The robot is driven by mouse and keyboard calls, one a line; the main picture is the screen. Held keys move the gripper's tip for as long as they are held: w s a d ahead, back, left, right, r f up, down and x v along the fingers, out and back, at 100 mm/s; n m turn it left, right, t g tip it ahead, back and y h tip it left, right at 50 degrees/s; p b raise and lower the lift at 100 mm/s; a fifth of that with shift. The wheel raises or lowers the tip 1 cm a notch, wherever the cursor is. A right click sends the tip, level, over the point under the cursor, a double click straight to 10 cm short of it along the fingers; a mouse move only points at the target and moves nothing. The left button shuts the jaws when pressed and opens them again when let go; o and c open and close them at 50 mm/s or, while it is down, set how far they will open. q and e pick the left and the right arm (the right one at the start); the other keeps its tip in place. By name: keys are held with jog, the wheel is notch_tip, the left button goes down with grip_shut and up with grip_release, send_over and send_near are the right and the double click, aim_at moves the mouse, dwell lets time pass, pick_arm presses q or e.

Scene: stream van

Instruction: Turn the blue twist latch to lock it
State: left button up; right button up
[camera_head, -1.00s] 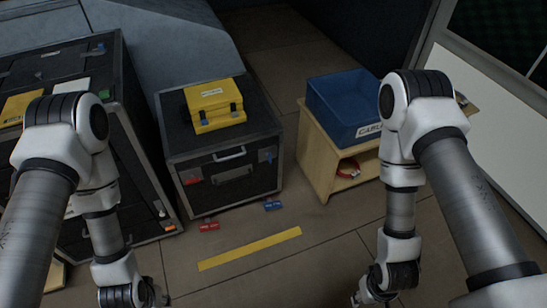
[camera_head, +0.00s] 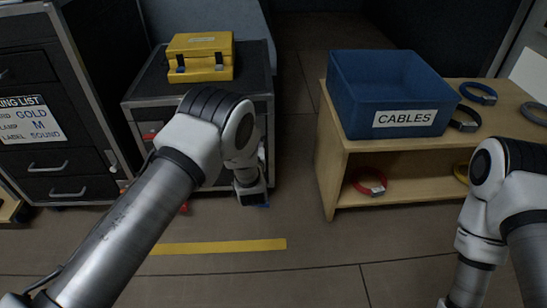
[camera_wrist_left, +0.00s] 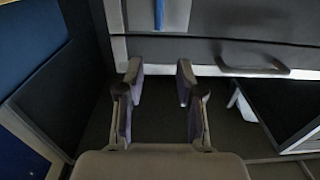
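The blue twist latch shows in the left wrist view as an upright blue bar (camera_wrist_left: 159,14) on a pale plate at the top edge, partly cut off. It is on the front of the black case (camera_head: 135,104) with the metal frame. My left arm hides most of the case's right front in the head view. My left gripper (camera_wrist_left: 160,72) is open and empty, its fingertips apart from the latch and pointing towards the case front. The latch lies roughly in line with the gap between the fingers. My right gripper is out of view; only its arm shows at the right.
A yellow box (camera_head: 200,57) sits on the case. A grey handle (camera_wrist_left: 252,62) is right of the latch in the wrist view. A wooden shelf (camera_head: 335,160) with the blue CABLES bin (camera_head: 360,118) stands to the right. Open floor with yellow tape (camera_head: 225,247) lies in front.

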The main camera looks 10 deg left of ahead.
pick_arm(q)
jog(key=w+a+f+b, duration=0.2)
jog(key=w+f+b, duration=0.1)
jog(key=w+b, duration=0.2)
jog(key=shift+w+f, duration=0.15)
jog(key=shift+w, duration=1.05)
grip_shut()
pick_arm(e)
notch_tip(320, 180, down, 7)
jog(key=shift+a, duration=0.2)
